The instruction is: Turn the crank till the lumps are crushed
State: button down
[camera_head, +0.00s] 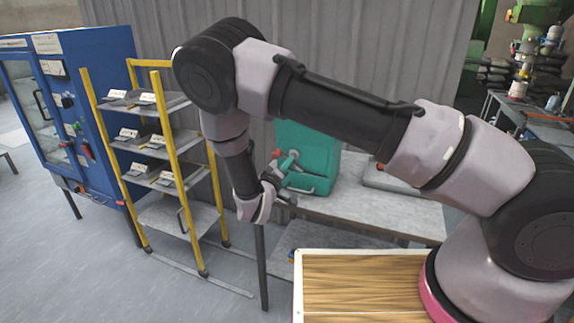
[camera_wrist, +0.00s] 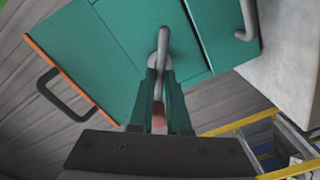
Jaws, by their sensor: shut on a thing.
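The green crusher box (camera_head: 318,158) stands on a grey bench in the head view, and its green panels fill much of the wrist view (camera_wrist: 100,50). A grey bent crank (camera_wrist: 163,45) comes off the box. My gripper (camera_wrist: 161,75) is shut around the crank's handle, with a reddish part (camera_wrist: 159,118) showing between the fingers. In the head view my gripper (camera_head: 279,173) is at the left side of the box, small and partly hidden by my wrist. The lumps are not visible in either view.
A yellow-framed rack (camera_head: 175,130) with labelled trays stands close to my arm on the left. A blue cabinet (camera_head: 95,70) is behind it. The bench top (camera_head: 385,215) has free room right of the box. A wooden-topped surface (camera_head: 360,275) lies in front.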

jog(key=shift+s+f, duration=0.1)
jog(key=shift+f, duration=0.05)
jog(key=c, duration=0.9)
grip_release()
jog(key=v, duration=1)
jog(key=shift+s+a, duration=0.15)
jog(key=shift+s, duration=0.2)
